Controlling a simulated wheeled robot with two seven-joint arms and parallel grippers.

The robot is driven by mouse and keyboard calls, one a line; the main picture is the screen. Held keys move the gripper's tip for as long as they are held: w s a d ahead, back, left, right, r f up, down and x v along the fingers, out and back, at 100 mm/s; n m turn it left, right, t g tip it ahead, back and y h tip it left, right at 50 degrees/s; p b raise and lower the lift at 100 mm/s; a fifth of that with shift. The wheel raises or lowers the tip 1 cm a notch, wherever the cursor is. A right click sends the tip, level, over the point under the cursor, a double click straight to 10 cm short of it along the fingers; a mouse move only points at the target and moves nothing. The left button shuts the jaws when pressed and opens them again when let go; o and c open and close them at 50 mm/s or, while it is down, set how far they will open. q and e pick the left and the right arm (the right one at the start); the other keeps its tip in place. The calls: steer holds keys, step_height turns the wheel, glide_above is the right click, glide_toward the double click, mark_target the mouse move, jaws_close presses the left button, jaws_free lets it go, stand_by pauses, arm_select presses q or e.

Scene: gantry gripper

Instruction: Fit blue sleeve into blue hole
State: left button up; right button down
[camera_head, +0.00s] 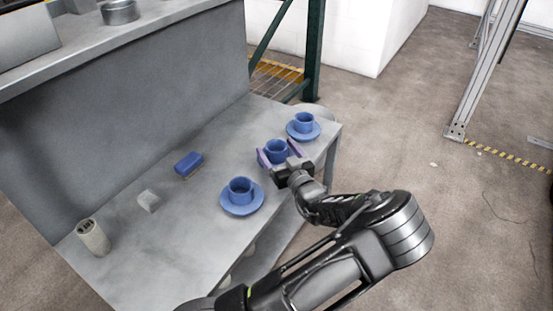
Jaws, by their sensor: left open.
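No sleeve or hole can be made out. Three blue cups stand on the grey table (150,255). The near cup (241,188) is upright on a blue saucer (238,209). The far cup (304,121) is upright on another blue saucer (314,134). The middle cup (277,147) is between my left gripper's (278,153) two purple fingers, which are open, one on each side of it. I cannot tell whether they touch it. The gripper hides the middle cup's base and whatever is under it. My right gripper is not in view.
A grey panel (160,110) rises behind the table, with a shelf above. The table's right edge is close to the cups.

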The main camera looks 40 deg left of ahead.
arm_select(q)
steer(key=c, duration=1.7)
